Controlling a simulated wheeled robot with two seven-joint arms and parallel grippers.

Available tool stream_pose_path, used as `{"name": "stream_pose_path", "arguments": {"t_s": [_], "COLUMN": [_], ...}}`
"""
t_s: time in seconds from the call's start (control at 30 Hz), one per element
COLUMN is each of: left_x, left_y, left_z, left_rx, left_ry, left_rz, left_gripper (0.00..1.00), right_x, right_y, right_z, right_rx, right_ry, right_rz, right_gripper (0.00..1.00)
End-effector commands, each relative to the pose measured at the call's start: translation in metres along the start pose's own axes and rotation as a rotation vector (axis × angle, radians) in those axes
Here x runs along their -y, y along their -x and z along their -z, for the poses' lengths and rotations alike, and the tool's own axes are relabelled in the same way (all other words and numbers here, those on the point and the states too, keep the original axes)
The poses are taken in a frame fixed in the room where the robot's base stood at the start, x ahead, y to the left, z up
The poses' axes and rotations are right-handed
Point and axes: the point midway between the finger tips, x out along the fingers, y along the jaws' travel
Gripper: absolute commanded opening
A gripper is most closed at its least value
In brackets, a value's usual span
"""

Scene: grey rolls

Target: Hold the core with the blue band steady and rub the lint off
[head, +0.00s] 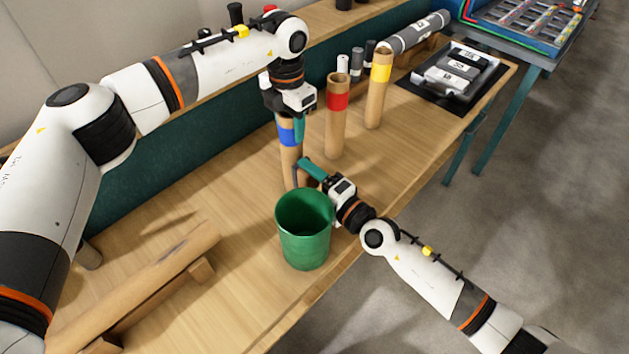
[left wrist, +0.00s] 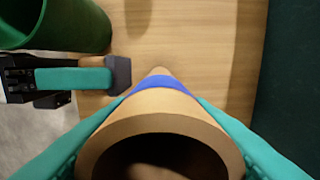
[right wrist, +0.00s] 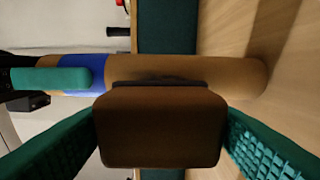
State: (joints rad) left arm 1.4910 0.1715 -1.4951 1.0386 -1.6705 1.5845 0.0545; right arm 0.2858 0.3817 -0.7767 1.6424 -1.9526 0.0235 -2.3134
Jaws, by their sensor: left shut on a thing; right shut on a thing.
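The cardboard core with the blue band (head: 287,160) stands upright on the bench. My left gripper (head: 291,126) is shut on it near its top, one teal finger on each side of the open rim in the left wrist view (left wrist: 150,125). My right gripper (head: 309,170) is shut on a brown block (right wrist: 160,128) with a dark edge. The block is at the core's side, below the blue band; it appears to touch the core, but I cannot tell for sure. A darker patch shows on the core (right wrist: 225,72) above the block; I cannot make out lint clearly.
A green bin (head: 304,235) stands close in front of the core, beside my right gripper. Cores with a red band (head: 337,120) and a yellow band (head: 377,95) stand behind to the right. A wooden rack (head: 140,280) lies at the front left.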

Motion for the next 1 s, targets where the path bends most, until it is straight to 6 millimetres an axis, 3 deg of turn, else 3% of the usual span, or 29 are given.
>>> {"name": "stream_pose_path", "arguments": {"t_s": [1.0], "left_x": [0.0], "left_y": [0.0], "left_z": [0.0], "left_rx": [0.0], "left_ry": [0.0], "left_rz": [0.0], "left_gripper": [0.21], "right_x": [0.0], "right_y": [-0.01], "right_z": [0.0], "right_rx": [0.0], "right_ry": [-0.001], "right_rz": [-0.001], "right_gripper": [0.45]}}
